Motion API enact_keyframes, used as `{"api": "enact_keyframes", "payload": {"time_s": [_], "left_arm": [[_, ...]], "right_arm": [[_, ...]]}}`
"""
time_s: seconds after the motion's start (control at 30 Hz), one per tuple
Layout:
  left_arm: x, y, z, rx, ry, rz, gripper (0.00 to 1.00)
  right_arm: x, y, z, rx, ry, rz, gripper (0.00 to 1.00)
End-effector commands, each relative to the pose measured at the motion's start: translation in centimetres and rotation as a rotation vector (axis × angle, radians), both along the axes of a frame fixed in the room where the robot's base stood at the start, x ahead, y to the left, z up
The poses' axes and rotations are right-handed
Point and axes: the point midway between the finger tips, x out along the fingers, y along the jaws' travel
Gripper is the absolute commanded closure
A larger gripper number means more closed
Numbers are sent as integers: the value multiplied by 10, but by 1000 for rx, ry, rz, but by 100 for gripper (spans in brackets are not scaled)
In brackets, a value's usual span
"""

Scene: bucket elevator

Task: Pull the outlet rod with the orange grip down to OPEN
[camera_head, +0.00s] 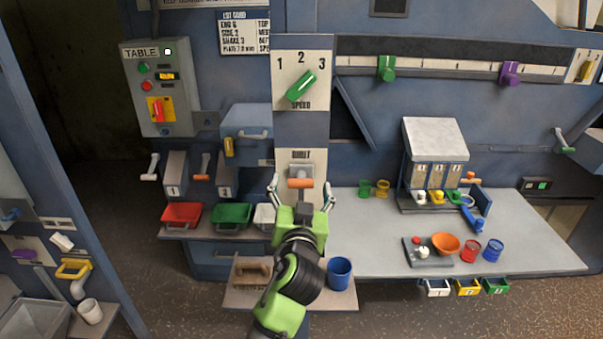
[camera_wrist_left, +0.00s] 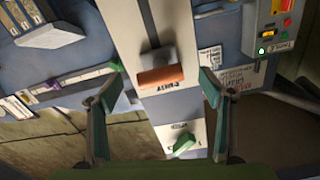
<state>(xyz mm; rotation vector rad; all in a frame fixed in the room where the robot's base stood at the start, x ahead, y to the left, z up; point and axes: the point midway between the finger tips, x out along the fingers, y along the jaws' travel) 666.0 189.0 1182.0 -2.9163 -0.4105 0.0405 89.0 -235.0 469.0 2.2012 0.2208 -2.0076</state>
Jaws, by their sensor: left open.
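The outlet rod's orange grip (camera_head: 300,183) sits on a pale upright panel (camera_head: 313,160) in the middle of the head view, below the speed dial. My left gripper (camera_head: 301,190) is open, with one finger on each side of the grip. In the left wrist view the orange grip (camera_wrist_left: 161,77) lies between and beyond the open fingers (camera_wrist_left: 158,92), with visible gaps on both sides. Contact is not seen. A grey block joins the grip to the panel. The lettering near the grip is too small to read surely. My right gripper is not seen.
A green speed dial (camera_head: 301,86) is above the grip. Red (camera_head: 182,215) and green (camera_head: 231,214) trays stand to the left. A blue cup (camera_head: 340,273) stands on the low shelf. The grey table (camera_head: 375,240) extends right, with bowls and cups.

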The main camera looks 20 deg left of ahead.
Motion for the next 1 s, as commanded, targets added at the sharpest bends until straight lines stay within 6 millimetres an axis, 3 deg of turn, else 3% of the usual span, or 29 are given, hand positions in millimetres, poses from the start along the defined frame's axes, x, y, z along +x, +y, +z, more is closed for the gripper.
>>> {"api": "enact_keyframes", "payload": {"time_s": [0.23,0.6,0.63,0.83,1.0], "left_arm": [[27,8,1,1,0,0,27],[32,10,0,-1,1,0,27],[32,10,0,-1,1,0,29],[32,10,-1,-1,1,0,81],[32,10,-6,-1,0,1,83]], "right_arm": [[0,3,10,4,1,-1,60],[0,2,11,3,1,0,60],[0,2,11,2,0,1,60],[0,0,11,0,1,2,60],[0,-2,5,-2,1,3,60]]}}
